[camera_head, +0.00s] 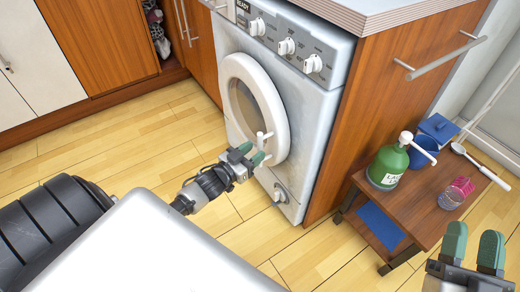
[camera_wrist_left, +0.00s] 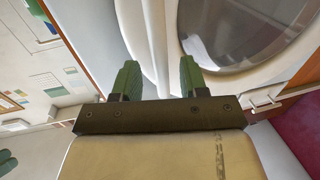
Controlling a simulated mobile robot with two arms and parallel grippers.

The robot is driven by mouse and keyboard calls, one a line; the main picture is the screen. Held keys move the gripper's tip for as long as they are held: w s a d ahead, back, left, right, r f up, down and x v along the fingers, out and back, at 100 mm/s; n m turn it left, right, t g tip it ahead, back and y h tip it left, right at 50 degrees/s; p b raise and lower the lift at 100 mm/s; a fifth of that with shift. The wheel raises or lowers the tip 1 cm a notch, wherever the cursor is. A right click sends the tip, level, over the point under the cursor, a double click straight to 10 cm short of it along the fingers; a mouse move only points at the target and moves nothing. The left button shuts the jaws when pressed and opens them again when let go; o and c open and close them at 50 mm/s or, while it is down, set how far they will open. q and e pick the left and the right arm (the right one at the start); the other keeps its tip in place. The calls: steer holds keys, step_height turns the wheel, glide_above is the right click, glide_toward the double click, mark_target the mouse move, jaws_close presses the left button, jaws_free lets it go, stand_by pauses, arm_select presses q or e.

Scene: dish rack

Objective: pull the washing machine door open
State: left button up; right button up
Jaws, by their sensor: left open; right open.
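The washing machine (camera_head: 318,105) is white and stands under the counter. Its round door (camera_head: 281,125) has a thick white rim and dark glass. I cannot tell whether the door is fully shut or slightly ajar. A small white handle (camera_head: 264,137) sits on the rim's lower right part. My left gripper (camera_head: 253,157) is open beside the handle, at the door's lower edge. In the left wrist view, the green fingers (camera_wrist_left: 157,80) stand apart with the white door rim (camera_wrist_left: 158,45) showing between them. Contact is unclear. My right gripper (camera_head: 472,250) is open and empty at the lower right.
A low wooden trolley (camera_head: 425,205) stands right of the machine, holding a green pump bottle (camera_head: 387,166), a blue bowl (camera_head: 421,152) and a pink-and-clear cup (camera_head: 456,193). Wooden cabinets (camera_head: 100,45) line the back left. The floor (camera_head: 150,130) before the machine is clear.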

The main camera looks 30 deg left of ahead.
mark_target(260, 147)
arm_select(q)
steer(key=shift+w+d+b, duration=0.15)
steer(key=shift+w, duration=0.65)
steer(key=shift+w+d+b, duration=0.15)
steer(key=shift+w, duration=0.6)
arm_select(e)
steer(key=shift+s+r+t+y, duration=0.4)
steer(key=shift+s+r+t, duration=0.45)
steer(key=shift+r+t, duration=0.4)
arm_select(q)
steer(key=shift+c, duration=0.2)
arm_select(e)
steer(key=shift+f, duration=0.1)
arm_select(q)
jaws_close()
